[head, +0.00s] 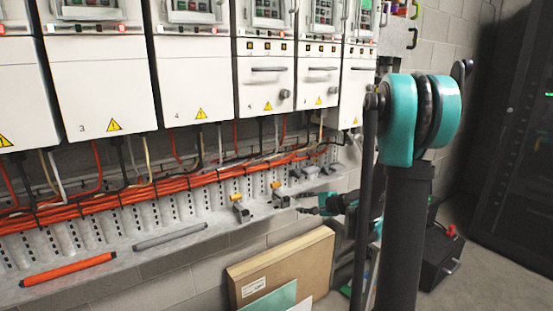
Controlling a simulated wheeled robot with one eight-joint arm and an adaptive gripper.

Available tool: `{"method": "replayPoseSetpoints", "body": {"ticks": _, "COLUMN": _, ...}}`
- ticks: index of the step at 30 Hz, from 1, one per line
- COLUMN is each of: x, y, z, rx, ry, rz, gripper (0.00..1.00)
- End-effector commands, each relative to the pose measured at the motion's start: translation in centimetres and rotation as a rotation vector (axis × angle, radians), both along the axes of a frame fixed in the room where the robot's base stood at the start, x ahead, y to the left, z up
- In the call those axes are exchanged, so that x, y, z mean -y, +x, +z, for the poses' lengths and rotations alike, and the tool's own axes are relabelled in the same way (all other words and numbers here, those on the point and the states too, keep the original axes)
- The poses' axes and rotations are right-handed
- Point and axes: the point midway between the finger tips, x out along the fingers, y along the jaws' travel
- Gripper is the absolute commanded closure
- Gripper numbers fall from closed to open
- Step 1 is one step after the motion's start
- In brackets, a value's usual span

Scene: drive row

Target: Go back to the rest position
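My arm rises at the right of the head view, with a teal joint at the top and dark links below it. My gripper (305,208) shows small and dark left of the arm, in front of the right part of the metal ledge (140,255). Its fingers point left, near the grey brackets on the ledge. Part of the wrist is hidden behind the dark upright link. The fingers are too small to tell whether they are open, and no held object can be made out.
White drive cabinets (190,85) line the wall above orange cables (150,188). An orange rod (68,270) and a grey rod (170,236) lie on the ledge. Brackets (240,210) stand near its right end. A cardboard box (285,262) and black case (440,262) stand below.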

Motion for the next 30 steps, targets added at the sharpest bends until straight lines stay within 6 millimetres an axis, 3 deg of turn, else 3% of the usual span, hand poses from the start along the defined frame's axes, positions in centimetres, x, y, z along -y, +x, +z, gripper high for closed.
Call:
{"method": "replayPoseSetpoints", "body": {"ticks": 1, "x": -0.6, "y": -2.2, "z": -0.3, "rx": 0.003, "ry": -0.088, "rz": 0.04, "gripper": 0.68}}
{"method": "replayPoseSetpoints", "body": {"ticks": 8, "x": -0.7, "y": -11.5, "z": -3.0, "rx": 0.013, "ry": -0.5, "rz": 0.243, "gripper": 0.68}}
{"method": "replayPoseSetpoints", "body": {"ticks": 18, "x": 3.8, "y": -25.3, "z": -7.7, "rx": -0.012, "ry": -1.062, "rz": 0.577, "gripper": 0.68}}
{"method": "replayPoseSetpoints", "body": {"ticks": 24, "x": 6.8, "y": -30.3, "z": -9.4, "rx": -0.041, "ry": -1.274, "rz": 0.721, "gripper": 0.68}}
{"method": "replayPoseSetpoints", "body": {"ticks": 30, "x": 8.0, "y": -31.7, "z": -9.9, "rx": -0.054, "ry": -1.343, "rz": 0.769, "gripper": 0.68}}
